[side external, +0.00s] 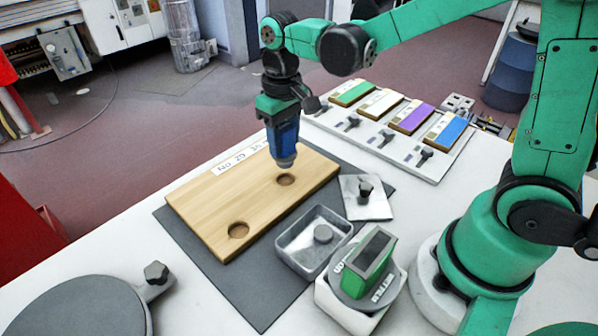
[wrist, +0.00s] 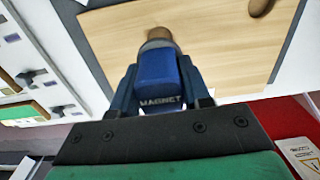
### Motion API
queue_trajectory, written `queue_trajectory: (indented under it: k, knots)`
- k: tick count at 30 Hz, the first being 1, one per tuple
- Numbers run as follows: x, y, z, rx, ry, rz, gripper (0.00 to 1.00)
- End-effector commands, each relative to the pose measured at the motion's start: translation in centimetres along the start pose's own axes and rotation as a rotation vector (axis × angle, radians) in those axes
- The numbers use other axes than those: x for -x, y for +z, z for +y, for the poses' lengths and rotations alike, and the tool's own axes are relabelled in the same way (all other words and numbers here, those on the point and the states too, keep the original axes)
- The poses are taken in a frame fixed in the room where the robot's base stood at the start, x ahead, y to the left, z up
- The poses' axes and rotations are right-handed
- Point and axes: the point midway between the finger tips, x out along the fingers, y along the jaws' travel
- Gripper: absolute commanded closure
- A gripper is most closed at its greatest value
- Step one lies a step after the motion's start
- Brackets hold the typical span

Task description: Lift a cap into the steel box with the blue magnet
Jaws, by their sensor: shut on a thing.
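My gripper (side external: 282,122) is shut on the blue magnet (side external: 284,140), which hangs upright over the wooden board (side external: 214,196). In the wrist view the magnet (wrist: 158,72) sits between the fingers, its MAGNET lettering visible. Its grey lower end is just above the board's far round hole (side external: 286,180); I cannot tell whether a cap clings to it. The near hole (side external: 238,231) looks empty.
A grey plate with a black knob (side external: 366,197) lies right of the box. A green-and-grey device on a white block (side external: 362,274) stands close to the box. A rack of coloured blocks (side external: 388,130) is behind. A round grey disc (side external: 80,308) lies at front left.

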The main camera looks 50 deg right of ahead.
Motion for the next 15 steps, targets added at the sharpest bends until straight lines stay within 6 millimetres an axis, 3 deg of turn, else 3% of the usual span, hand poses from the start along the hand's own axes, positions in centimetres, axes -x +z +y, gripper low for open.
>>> queue_trajectory:
  k: [8, 15]
  knots:
    - [0.2, 0.5, -0.7, 0.02, 0.0, 0.0, 1.0]
    - [1.3, 4.2, -4.4, 0.147, 0.0, 0.0, 1.0]
